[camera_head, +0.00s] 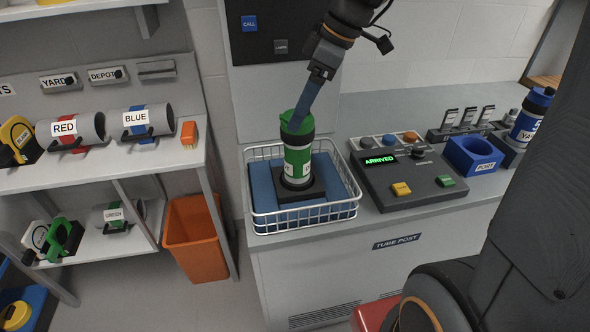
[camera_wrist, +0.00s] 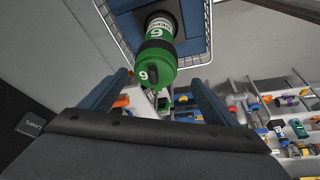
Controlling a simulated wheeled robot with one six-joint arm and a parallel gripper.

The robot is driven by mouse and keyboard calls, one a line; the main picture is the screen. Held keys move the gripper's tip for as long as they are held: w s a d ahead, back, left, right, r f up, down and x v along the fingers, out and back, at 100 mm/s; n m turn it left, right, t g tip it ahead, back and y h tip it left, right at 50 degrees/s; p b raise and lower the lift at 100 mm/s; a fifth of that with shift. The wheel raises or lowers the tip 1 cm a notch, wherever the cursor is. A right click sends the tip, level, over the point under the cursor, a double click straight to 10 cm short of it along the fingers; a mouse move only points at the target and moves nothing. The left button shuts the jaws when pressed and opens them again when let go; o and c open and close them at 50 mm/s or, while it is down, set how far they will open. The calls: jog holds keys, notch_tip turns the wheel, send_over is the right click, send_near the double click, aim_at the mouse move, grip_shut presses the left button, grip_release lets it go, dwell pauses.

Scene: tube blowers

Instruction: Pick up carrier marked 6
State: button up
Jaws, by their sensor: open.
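The green carrier (camera_head: 298,155) stands upright in a dark holder in the white wire basket. In the wrist view my open gripper (camera_wrist: 158,92) has a finger on each side, with the green end in line with the gap. I cannot tell whether the fingers touch it.
The wire basket (camera_head: 307,218) has blue padding and a raised rim. To its right are a console (camera_head: 410,180) reading ARRIVED and a blue PORT ring (camera_head: 474,155). A shelf with RED and BLUE carriers (camera_head: 148,119) and an orange bin (camera_head: 197,245) are to the left.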

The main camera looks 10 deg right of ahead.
aim_at(297, 157)
jog(key=shift+w+a+f, duration=0.1)
jog(key=shift+w+f, duration=0.15)
jog(key=shift+f, duration=0.3)
jog(key=p+x, duration=0.2)
jog(key=x, duration=0.5)
jog(key=shift+w+f, duration=0.15)
jog(key=shift+f, duration=0.05)
jog(key=c, duration=1.7)
